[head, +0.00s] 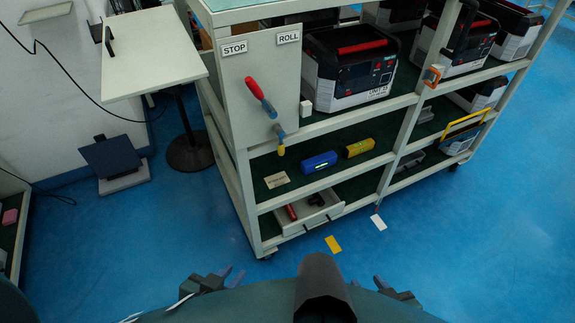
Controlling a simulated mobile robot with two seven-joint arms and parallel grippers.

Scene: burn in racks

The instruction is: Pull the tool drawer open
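A shallow grey drawer (318,221) sits at the lowest level of the rack's near end. Its inside shows from above, with a red tool (291,212) and a dark item (316,200) in it. How far it stands out from the rack is hard to tell. My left gripper (234,274) is at the bottom edge of the head view, open and empty, well short of the drawer. My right gripper (394,288) is low at the right of centre, with its fingertips apart, empty and also away from the drawer. It is partly hidden by my body.
The wheeled rack (246,165) carries several boxed units, and a STOP/ROLL panel (262,85) with a red-handled lever (262,95). Yellow (333,244) and white (378,222) cards lie on the floor. A pedestal table (150,50) stands left.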

